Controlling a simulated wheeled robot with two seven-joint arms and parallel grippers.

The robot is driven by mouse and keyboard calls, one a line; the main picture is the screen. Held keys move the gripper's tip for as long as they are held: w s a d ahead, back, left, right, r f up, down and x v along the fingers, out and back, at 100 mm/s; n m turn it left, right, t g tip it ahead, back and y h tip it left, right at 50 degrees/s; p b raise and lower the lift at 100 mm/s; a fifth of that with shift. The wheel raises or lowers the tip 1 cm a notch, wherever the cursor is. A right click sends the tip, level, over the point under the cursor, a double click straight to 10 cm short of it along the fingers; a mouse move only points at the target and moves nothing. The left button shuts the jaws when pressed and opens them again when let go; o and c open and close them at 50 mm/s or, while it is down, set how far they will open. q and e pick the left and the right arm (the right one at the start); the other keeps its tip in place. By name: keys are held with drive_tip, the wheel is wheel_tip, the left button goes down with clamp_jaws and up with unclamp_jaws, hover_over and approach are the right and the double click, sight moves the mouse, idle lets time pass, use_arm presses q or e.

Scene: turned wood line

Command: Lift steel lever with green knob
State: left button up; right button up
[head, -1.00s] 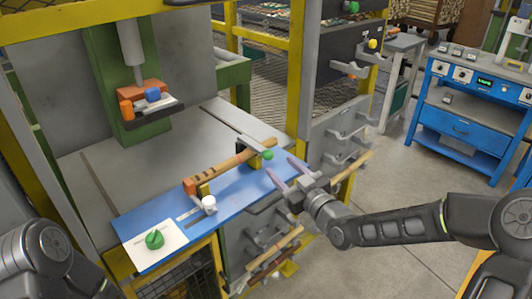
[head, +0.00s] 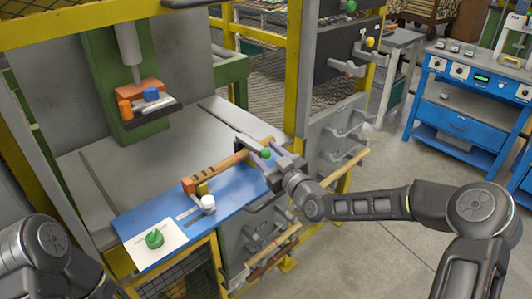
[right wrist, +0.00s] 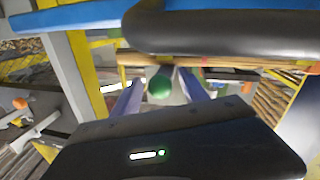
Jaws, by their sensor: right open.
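The steel lever (head: 250,144) is a grey bar at the right end of the blue panel, with a round green knob (head: 266,154) at its near end. My right gripper (head: 265,161) is open at the knob. In the right wrist view the green knob (right wrist: 160,87) sits between the two purple fingers (right wrist: 160,92), with gaps at its sides. Whether a finger touches it cannot be told. My left arm shows at the lower left of the head view; its gripper is out of view.
A turned wooden piece (head: 226,164) lies along the blue panel (head: 233,189). A yellow post (head: 296,70) stands behind my right gripper. Open floor lies at the right.

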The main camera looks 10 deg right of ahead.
drive_tip(key=shift+c, duration=0.5)
clamp_jaws()
drive_tip(key=shift+d, duration=0.1)
drive_tip(key=shift+d+r, duration=0.1)
idle(0.6)
